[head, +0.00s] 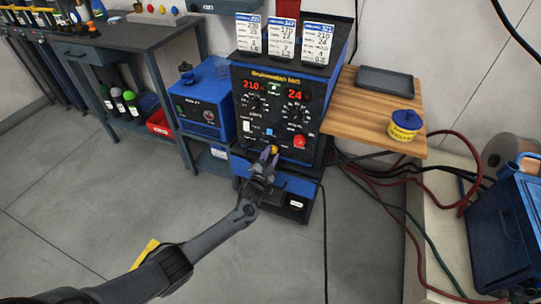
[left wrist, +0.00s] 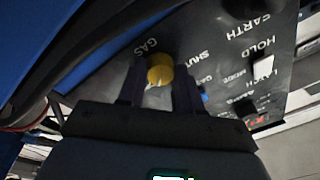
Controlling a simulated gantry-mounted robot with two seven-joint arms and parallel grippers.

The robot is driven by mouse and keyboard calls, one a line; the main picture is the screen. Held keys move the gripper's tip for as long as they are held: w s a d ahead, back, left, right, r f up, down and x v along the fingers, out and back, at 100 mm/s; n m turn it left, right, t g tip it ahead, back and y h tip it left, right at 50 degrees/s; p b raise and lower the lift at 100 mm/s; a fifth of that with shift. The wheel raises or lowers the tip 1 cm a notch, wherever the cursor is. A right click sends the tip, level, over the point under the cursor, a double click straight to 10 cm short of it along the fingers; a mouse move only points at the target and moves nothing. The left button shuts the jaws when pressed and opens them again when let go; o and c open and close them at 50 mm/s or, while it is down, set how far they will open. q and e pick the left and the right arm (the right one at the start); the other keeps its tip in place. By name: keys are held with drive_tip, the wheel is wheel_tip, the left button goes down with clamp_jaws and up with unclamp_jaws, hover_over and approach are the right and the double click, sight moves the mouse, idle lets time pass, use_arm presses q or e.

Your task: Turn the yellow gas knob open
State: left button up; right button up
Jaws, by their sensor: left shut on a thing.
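The yellow gas knob (left wrist: 160,72) sits on the dark front panel of the welding machine, beside the printed word GAS in the left wrist view. In the head view the knob (head: 274,149) shows small at the bottom of the panel, just beyond my fingertips. My left gripper (head: 268,156) reaches up to it from below. In the left wrist view its two dark fingers (left wrist: 158,85) stand on either side of the knob, shut on it. The knob's exact turn position is too small to tell. My right gripper is in neither view.
A red knob (head: 299,141) and a blue switch (head: 269,132) are close by on the panel. A blue box unit (head: 204,105) stands to the left. A wooden side shelf (head: 372,110) holds a yellow tin (head: 405,125). Hoses hang at right.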

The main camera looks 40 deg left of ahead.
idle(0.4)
use_arm(q)
drive_tip(key=o, duration=1)
drive_tip(key=shift+o, duration=0.2)
drive_tip(key=shift+s, duration=0.1)
drive_tip(key=shift+s+d+p, duration=0.1)
drive_tip(key=shift+s+p, duration=0.15)
drive_tip(key=shift+p, duration=0.15)
drive_tip(key=p+v, duration=0.4)
drive_tip(key=v, duration=0.6)
drive_tip(key=shift+p, duration=0.4)
drive_tip(key=shift+f, duration=0.1)
